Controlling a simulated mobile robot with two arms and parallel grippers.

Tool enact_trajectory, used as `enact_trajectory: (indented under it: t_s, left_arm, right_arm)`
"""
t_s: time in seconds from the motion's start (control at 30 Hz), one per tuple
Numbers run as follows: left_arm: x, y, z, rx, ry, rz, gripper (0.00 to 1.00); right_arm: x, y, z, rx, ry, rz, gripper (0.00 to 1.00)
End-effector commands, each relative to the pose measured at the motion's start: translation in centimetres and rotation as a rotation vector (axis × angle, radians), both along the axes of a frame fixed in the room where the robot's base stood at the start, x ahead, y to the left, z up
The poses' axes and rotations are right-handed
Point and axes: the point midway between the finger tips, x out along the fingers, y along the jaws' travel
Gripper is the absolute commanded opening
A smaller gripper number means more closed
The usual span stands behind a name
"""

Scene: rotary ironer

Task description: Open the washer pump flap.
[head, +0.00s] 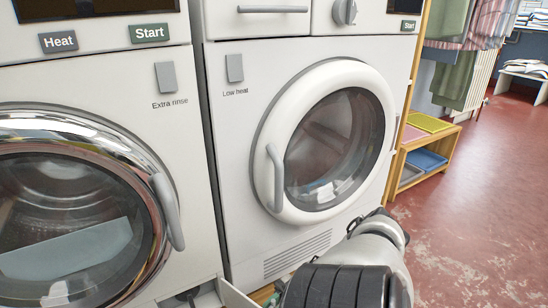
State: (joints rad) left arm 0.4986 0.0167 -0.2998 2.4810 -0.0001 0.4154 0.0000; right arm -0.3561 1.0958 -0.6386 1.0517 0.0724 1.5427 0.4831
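The washer (195,235) at the left has a chrome-ringed round glass door (75,210), which is shut. At its lower right, at the bottom edge of the head view, a small dark recess (185,299) shows in the front panel. A white flap (236,297) stands out from the recess's right side, swung open; its lower part is cut off by the picture edge. Part of my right arm is at the bottom right, in front of the dryer. No fingers of either gripper show.
A white dryer (235,150) with a shut round door (335,140) stands right of the washer, with a vent grille (297,255) low on its front. A wooden shelf (440,160) holds coloured trays. Red floor (480,220) is open at the right.

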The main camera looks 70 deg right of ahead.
Motion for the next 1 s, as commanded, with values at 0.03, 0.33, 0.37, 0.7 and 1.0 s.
enact_trajectory:
  t_s: [0.03, 0.33, 0.37, 0.7, 1.0]
  left_arm:
    - [0.0, 0.0, 0.0, 0.000, -0.001, 0.000, 0.43]
    - [0.0, 0.0, 0.0, 0.001, -0.002, 0.001, 0.43]
    - [0.0, 0.0, 0.0, 0.001, -0.002, 0.001, 0.43]
    - [0.0, 0.0, -0.2, 0.002, 0.000, 0.002, 0.43]
    - [-0.1, -0.1, -0.6, 0.008, -0.002, 0.005, 0.43]
  right_arm:
    - [0.2, -0.1, 0.1, -0.002, -0.003, -0.002, 0.27]
    - [0.0, 0.1, 0.1, 0.001, -0.005, 0.004, 0.36]
    - [0.0, 0.0, 0.1, 0.001, -0.005, 0.004, 0.36]
    - [-1.9, -3.5, -0.1, -0.002, -0.006, 0.001, 0.36]
    - [-4.2, -7.8, -0.2, -0.002, -0.006, 0.001, 0.36]
